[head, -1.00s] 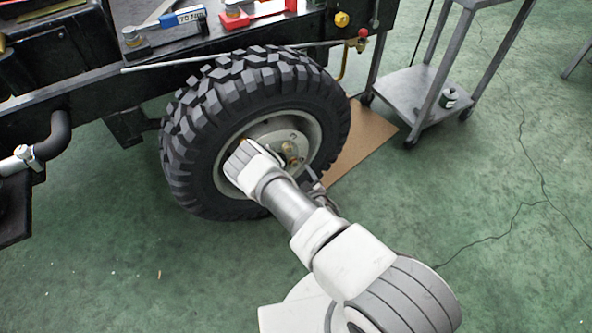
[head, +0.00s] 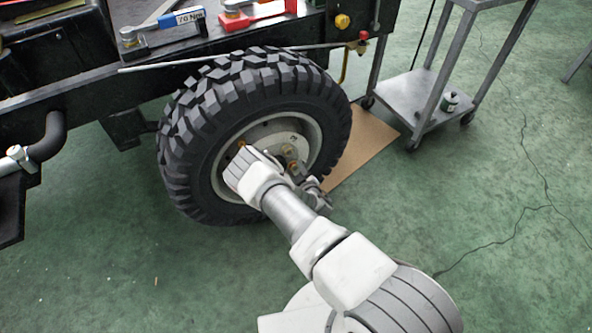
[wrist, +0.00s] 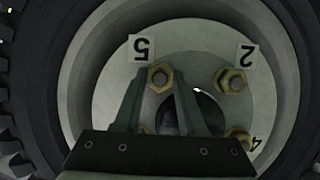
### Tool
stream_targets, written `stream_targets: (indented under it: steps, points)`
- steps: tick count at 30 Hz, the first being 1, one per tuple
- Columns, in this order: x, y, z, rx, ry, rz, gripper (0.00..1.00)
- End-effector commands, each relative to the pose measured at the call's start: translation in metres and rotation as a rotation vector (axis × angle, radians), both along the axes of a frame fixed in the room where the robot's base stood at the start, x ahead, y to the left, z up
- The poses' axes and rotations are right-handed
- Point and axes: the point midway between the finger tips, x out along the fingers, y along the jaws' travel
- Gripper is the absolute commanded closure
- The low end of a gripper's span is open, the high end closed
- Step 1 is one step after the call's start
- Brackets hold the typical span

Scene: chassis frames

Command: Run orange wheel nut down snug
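The wheel hub (head: 268,132) carries several brass-gold nuts; a more orange nut (head: 242,145) shows at its upper left in the head view. In the wrist view, a gold nut (wrist: 160,77) by an upside-down "5" label lies between my fingertips, as seen along the fingers. Another nut (wrist: 230,81) is by the "2" label, and one (wrist: 238,135) by the "4" is partly hidden by my gripper. I cannot tell which of these is the orange one. My gripper (wrist: 161,84) has its fingers apart.
The black tyre (head: 205,115) surrounds the hub. Torque wrenches, one blue (head: 180,18) and one red (head: 262,12), lie on the chassis above. A grey cart (head: 415,95) stands at right, beside a brown board (head: 365,142). Green floor to the right is open.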

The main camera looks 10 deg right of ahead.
Motion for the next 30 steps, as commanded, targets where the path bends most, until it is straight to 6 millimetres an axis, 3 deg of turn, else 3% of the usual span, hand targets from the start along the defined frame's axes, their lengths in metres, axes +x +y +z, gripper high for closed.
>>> stream_targets:
  steps: [1, 4, 13, 30]
  points:
    - [-0.0001, -0.0001, 0.0000, 0.000, 0.000, 0.000, 0.82]
    - [-0.0002, -0.0001, -0.0001, 0.000, 0.000, 0.000, 1.00]
    - [0.0002, -0.0020, 0.0024, 0.050, 0.016, -0.004, 1.00]
    - [0.0006, -0.0037, 0.0008, 0.448, 0.145, -0.012, 1.00]
